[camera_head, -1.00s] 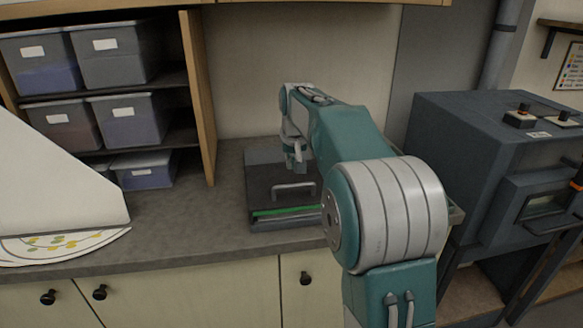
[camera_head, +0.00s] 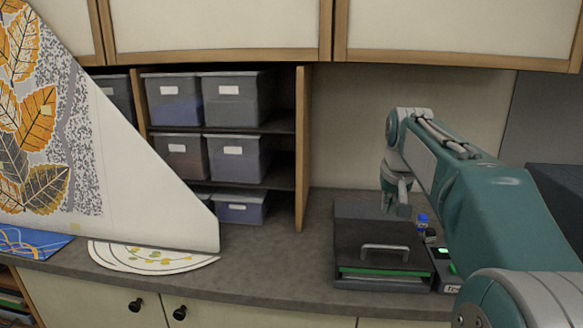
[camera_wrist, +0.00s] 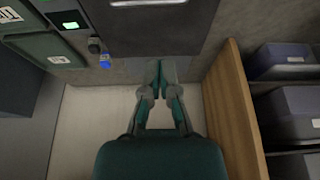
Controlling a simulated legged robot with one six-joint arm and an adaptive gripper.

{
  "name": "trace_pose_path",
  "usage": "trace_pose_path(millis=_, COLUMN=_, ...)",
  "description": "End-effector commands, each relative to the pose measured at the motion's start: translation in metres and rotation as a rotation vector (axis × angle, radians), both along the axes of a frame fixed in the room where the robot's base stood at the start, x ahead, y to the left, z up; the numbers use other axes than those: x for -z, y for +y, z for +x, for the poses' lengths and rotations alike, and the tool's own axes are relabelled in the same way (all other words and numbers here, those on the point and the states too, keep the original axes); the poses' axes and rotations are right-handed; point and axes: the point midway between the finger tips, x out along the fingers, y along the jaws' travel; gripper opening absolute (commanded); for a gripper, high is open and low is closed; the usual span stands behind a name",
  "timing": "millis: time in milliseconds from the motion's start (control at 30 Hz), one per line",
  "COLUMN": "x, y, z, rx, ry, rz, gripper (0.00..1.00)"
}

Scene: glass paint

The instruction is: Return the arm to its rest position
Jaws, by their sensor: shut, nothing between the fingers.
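My arm (camera_head: 495,200) is teal and grey and stands at the right of the head view, bent with its wrist end over the counter. My gripper points down above the back of the dark box with a handle; in the head view its fingers (camera_head: 397,200) are small and partly hidden by the arm. In the wrist view my gripper (camera_wrist: 160,64) has its two fingers together, with nothing between them.
The dark box (camera_head: 372,222) sits on the grey counter (camera_head: 290,262). A small blue-capped item (camera_head: 422,221) and a device with a green display (camera_head: 444,251) stand right of it. Shelved grey bins (camera_head: 236,98) are left. A large patterned panel (camera_head: 130,180) fills the far left.

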Motion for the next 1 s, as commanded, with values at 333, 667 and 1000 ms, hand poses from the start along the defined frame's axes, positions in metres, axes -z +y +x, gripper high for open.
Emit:
trace_pose_path(millis=333, x=0.011, y=0.051, z=-0.121, rx=-0.074, ry=-0.053, rz=-0.008, gripper=0.0)
trace_pose_path(millis=667, x=0.069, y=0.082, z=-0.233, rx=-0.142, ry=-0.102, rz=-0.011, gripper=0.0)
trace_pose_path(millis=1000, x=0.122, y=0.093, z=-0.292, rx=-0.18, ry=-0.128, rz=-0.012, gripper=0.0)
